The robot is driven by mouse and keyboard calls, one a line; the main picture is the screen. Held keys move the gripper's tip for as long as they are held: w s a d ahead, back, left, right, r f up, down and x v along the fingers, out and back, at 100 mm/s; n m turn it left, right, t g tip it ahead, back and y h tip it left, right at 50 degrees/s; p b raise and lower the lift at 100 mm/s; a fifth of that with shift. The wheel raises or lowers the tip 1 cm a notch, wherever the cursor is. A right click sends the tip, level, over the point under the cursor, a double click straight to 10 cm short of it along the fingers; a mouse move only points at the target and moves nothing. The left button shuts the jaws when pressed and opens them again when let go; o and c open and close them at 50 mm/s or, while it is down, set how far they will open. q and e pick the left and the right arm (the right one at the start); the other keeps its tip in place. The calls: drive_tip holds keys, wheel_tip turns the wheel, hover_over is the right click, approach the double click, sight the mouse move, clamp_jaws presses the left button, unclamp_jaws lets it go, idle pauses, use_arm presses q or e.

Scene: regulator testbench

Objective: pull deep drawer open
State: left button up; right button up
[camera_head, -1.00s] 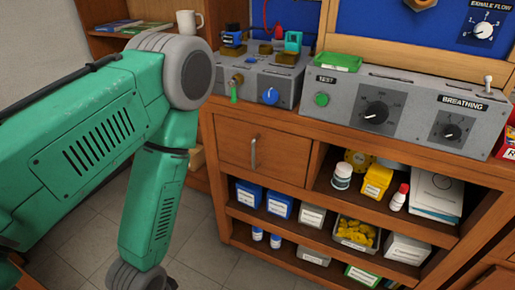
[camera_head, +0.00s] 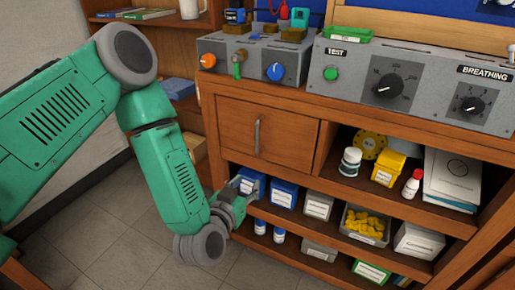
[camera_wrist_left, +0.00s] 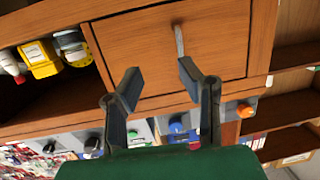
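The wooden drawer (camera_head: 267,134) with a vertical metal handle (camera_head: 257,134) is shut in the bench front, under the grey box with knobs. My left gripper (camera_head: 241,193) is below and in front of the drawer, beside the blue boxes on the shelf. In the left wrist view, which is upside down, the drawer (camera_wrist_left: 135,45) fills the top. The handle (camera_wrist_left: 179,41) lies beyond the fingertips, nearer the right finger. My left gripper (camera_wrist_left: 159,75) is open and empty, with its fingers apart and not on the handle. My right gripper is not in view.
Open shelves right of and below the drawer hold blue boxes (camera_head: 283,193), a yellow container (camera_head: 388,169), bottles and a bin of yellow parts (camera_head: 366,224). Test boxes (camera_head: 400,90) stand on the bench top. The tiled floor (camera_head: 90,215) at left is clear.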

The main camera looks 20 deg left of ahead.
sight(257, 139)
use_arm(q)
drive_tip(key=w+a+r+b, duration=0.1)
drive_tip(key=w, duration=0.4)
drive_tip(key=w+a+r+t+y+b, duration=0.1)
drive_tip(key=w, duration=0.4)
drive_tip(key=w+a+r+n+y+b, duration=0.1)
drive_tip(key=w+b, duration=0.1)
drive_tip(key=w, duration=0.3)
drive_tip(key=shift+w+a+r+t, duration=0.2)
drive_tip(key=shift+w+t, duration=0.15)
drive_tip(key=shift+t, duration=0.05)
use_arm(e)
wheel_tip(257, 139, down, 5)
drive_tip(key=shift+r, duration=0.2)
use_arm(q)
clamp_jaws()
